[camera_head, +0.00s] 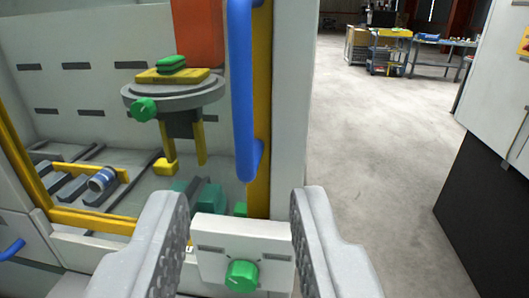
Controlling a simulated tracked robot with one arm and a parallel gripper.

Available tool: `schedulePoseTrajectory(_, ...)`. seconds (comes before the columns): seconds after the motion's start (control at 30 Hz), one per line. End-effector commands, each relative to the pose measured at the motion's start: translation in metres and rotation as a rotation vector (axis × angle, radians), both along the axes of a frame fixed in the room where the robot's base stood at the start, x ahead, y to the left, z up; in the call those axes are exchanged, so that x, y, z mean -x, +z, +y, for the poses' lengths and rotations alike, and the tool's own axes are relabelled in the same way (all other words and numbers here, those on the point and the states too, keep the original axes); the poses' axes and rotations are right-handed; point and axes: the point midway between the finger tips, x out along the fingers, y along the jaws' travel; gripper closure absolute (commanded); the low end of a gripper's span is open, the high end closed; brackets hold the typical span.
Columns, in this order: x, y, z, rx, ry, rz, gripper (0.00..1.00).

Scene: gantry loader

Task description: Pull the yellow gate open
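The yellow gate shows as a yellow frame, with an upright yellow bar (261,95) along the right side of the loader's opening. A vertical blue handle (242,90) is fixed to that bar. The frame's lower rail and left upright also show, and the gate looks closed across the opening. My gripper (242,196) is open, its two grey fingers wide apart at the bottom of the view. The handle's lower end appears above and between the fingertips. Nothing is held, and I cannot tell the depth between fingers and handle.
A white panel with a green knob (242,276) shows between my fingers. A dark-based cabinet (485,205) stands at right. Open floor (380,140) lies between.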

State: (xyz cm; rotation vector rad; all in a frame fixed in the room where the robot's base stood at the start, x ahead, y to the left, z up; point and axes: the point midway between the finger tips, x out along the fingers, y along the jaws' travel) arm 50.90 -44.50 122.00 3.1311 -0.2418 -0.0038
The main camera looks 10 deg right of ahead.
Motion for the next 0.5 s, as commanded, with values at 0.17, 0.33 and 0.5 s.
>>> schedulePoseTrajectory(0.17, -0.009, -0.001, -0.001, -0.004, 0.007, -0.004, 0.68)
schedulePoseTrajectory(0.33, -0.036, -0.001, -0.005, -0.004, 0.007, -0.004, 0.68)
schedulePoseTrajectory(0.5, -0.068, -0.001, -0.009, -0.004, 0.007, -0.004, 0.68)
